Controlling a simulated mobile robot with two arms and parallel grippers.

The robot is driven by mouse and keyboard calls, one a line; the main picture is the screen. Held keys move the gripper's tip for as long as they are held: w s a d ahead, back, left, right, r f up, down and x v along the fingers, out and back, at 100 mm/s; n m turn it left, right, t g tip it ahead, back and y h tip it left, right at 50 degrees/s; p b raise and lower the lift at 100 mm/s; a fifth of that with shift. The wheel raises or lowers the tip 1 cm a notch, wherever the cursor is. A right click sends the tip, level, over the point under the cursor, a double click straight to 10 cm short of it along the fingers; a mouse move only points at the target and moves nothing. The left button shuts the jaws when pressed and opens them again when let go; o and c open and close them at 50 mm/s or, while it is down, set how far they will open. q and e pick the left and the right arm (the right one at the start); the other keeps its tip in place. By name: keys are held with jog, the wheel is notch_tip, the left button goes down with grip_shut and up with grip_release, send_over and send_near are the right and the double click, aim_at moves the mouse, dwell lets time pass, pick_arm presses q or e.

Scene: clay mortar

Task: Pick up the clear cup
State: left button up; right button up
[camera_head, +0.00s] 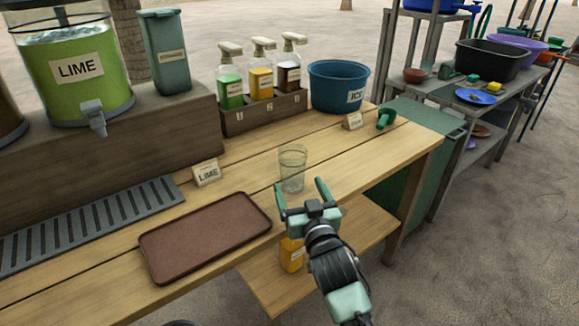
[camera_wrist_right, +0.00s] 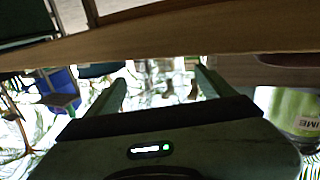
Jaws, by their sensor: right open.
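The clear cup (camera_head: 292,168) stands upright on the wooden counter, near its front edge, and is empty as far as I can see. My right gripper (camera_head: 300,188) is open in front of the cup, with its two green fingers apart and pointing toward it. The fingers appear near the cup's lower part, but I cannot tell whether they touch or surround it. In the right wrist view the open fingers (camera_wrist_right: 161,80) show against a bright, cluttered background, where I cannot make out the cup clearly. My left gripper is not in view.
A brown tray (camera_head: 205,237) lies on the counter to the left. A LIME sign (camera_head: 206,172), a rack of pump bottles (camera_head: 262,112) and a blue ice bucket (camera_head: 338,86) stand behind. A green scoop (camera_head: 386,118) lies at right. An orange bottle (camera_head: 291,256) stands on the lower shelf.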

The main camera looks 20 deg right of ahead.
aim_at(296, 179)
jog(key=shift+w+r, duration=0.2)
jog(key=shift+w, duration=0.6)
jog(key=w, duration=0.3)
jog(key=shift+w+r+b, duration=0.1)
jog(key=shift+w+b, duration=0.3)
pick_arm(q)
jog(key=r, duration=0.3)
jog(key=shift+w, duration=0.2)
pick_arm(e)
jog(key=shift+w+d, duration=0.1)
jog(key=shift+w, duration=0.4)
jog(key=c, duration=1.4)
